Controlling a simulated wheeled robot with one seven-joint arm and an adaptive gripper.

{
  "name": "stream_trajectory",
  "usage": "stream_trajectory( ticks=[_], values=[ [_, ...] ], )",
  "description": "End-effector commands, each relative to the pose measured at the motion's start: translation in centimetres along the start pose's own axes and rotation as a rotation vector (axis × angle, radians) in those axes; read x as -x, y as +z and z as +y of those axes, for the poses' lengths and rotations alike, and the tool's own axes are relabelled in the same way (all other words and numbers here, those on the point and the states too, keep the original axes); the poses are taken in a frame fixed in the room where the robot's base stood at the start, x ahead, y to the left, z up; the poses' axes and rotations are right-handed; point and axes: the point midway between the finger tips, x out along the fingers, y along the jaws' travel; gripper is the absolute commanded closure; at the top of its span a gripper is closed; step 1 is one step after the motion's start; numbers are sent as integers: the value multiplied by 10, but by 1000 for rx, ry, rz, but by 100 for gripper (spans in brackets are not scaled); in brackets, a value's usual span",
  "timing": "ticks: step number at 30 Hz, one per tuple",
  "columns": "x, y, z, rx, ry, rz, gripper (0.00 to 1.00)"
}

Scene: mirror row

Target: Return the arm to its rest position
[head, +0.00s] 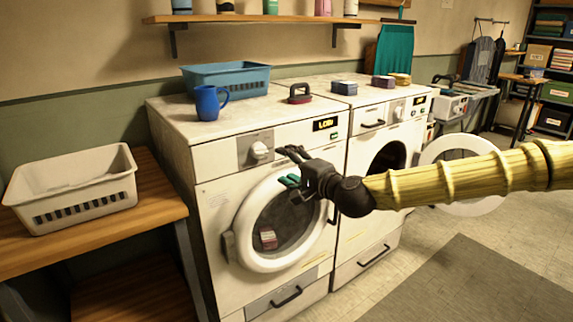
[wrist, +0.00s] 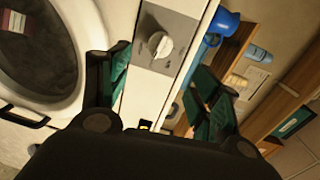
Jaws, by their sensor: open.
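My arm (head: 455,178), in a ribbed yellow sleeve, reaches in from the right in the head view. My gripper (head: 289,167) is at its end, dark with teal finger pads, in front of the left washer (head: 213,200) near its knob and the upper part of its round door. It is open, with nothing between its fingers. In the wrist view the two fingers stand wide apart, and the washer's white front with its knob (wrist: 160,44) shows behind the gap. I cannot tell whether the gripper touches the washer.
The left washer's door (head: 243,238) looks closed; the right machine's door (head: 462,205) stands open beneath my arm. A blue mug (head: 209,103), blue basket (head: 232,66) and dark red-based brush (head: 299,94) sit on top. A white basket (head: 75,172) is on the left bench. Floor at right is clear.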

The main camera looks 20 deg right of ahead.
Motion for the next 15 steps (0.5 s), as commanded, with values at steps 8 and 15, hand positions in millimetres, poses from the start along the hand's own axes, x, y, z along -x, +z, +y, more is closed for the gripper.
stream_trajectory(
  ticks=[8,15],
  values=[
    [-2,4,7,6,13,-6,37],
    [-6,45,96,86,168,-70,37]
  ],
)
